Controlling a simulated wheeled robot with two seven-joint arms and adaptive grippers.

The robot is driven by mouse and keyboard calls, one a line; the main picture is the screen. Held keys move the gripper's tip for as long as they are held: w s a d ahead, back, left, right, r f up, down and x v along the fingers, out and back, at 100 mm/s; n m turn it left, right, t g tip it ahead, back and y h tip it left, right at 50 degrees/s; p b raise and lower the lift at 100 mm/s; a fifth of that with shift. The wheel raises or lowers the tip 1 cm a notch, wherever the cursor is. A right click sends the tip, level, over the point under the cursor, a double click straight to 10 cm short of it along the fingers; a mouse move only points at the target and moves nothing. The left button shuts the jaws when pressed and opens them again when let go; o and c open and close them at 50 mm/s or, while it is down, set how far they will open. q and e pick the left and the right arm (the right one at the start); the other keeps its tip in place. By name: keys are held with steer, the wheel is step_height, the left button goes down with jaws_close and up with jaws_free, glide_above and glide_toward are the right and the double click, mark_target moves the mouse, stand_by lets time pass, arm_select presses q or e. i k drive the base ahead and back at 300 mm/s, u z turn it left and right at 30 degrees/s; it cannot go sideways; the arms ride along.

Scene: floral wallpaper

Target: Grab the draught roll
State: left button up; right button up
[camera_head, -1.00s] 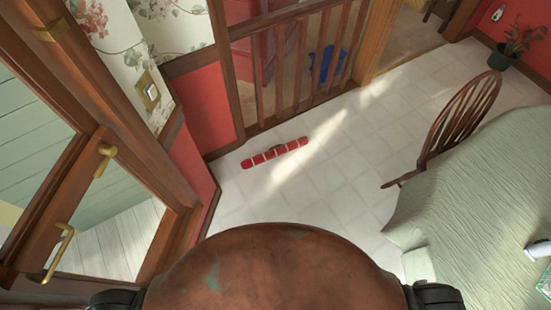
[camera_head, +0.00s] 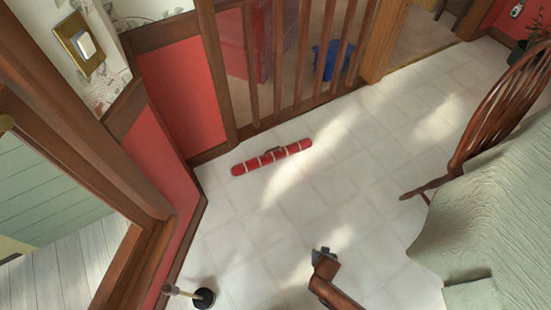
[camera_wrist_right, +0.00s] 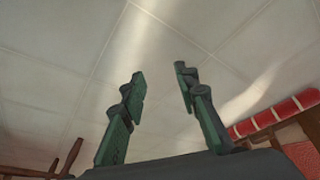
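The draught roll (camera_head: 272,157) is a long red roll with white bands and a dark handle-like piece at its middle. It lies on the pale tiled floor, close in front of the wooden railing. It also shows at the lower right of the right wrist view (camera_wrist_right: 268,119), partly cut off. My right gripper (camera_head: 322,253) is low over the floor, nearer to me than the roll and apart from it. In the right wrist view its green-padded fingers (camera_wrist_right: 160,74) are spread with nothing between them. My left gripper is out of view.
A wooden railing (camera_head: 304,60) stands behind the roll. A red wall with a door frame is at the left. A black-ended stick, perhaps a plunger (camera_head: 203,298), is at the bottom. A chair (camera_head: 500,110) and cloth-covered table (camera_head: 490,210) are at the right. Open floor surrounds the roll.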

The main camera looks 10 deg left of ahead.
mark_target(271, 156)
steer(key=z, duration=0.3)
steer(key=i, duration=1.9)
steer(key=u, duration=1.45)
